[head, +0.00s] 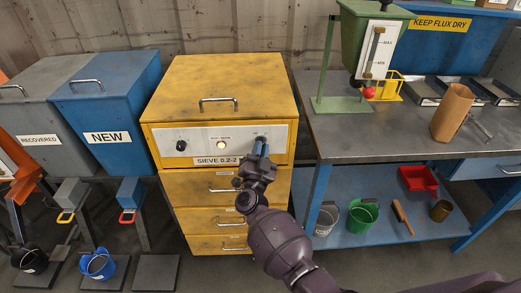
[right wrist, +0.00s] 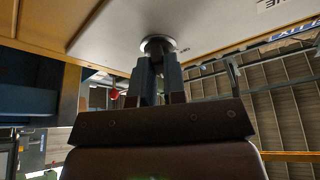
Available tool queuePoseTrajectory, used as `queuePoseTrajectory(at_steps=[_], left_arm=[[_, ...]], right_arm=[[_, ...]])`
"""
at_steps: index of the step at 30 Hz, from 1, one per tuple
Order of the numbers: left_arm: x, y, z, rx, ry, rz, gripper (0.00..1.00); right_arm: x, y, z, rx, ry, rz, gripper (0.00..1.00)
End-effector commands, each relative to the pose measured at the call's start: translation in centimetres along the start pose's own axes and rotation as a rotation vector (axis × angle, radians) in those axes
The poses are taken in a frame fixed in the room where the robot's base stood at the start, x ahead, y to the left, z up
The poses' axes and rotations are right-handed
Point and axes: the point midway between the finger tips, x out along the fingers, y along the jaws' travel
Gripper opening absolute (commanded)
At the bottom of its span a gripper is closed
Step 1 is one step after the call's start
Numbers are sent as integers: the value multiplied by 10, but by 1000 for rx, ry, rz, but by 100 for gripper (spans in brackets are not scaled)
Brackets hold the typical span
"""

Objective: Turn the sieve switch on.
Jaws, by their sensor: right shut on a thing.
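The sieve (head: 215,90) is a yellow cabinet with a white front panel (head: 200,136) and a label reading "SIEVE 0.2-2". The panel has a black knob (head: 181,146) at left and a small pale round lamp (head: 222,144) in the middle. The switch is at the panel's right end, mostly hidden by my right gripper (head: 261,150). In the right wrist view, my right gripper (right wrist: 160,70) is shut on the switch, whose round metal collar (right wrist: 158,42) shows on the panel. I cannot tell the switch's position. My left gripper is not in view.
Drawers (head: 205,189) with handles lie below the panel. Grey "RECOVERED" (head: 40,115) and blue "NEW" (head: 110,100) bins stand left. A workbench (head: 390,135) at right carries a green hopper (head: 365,40) and a brown container (head: 453,112); its lower shelf holds buckets and a red tray.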

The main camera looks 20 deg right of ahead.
Motion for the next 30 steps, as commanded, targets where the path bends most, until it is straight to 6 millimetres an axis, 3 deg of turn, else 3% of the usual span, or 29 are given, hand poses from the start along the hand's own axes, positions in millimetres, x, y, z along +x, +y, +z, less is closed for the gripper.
queuePoseTrajectory(at_steps=[1, 16, 17, 21, 30], left_arm=[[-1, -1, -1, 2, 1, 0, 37], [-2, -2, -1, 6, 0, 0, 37], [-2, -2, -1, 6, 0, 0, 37], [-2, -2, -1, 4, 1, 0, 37], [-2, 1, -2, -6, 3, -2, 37]], right_arm=[[8, -4, -8, 12, 18, -1, 0], [8, -3, -9, 27, 20, 5, 0], [8, -3, -9, 27, 20, 5, 16], [9, -4, -9, 27, 20, 5, 37], [8, -5, -9, 26, 18, 2, 37]])
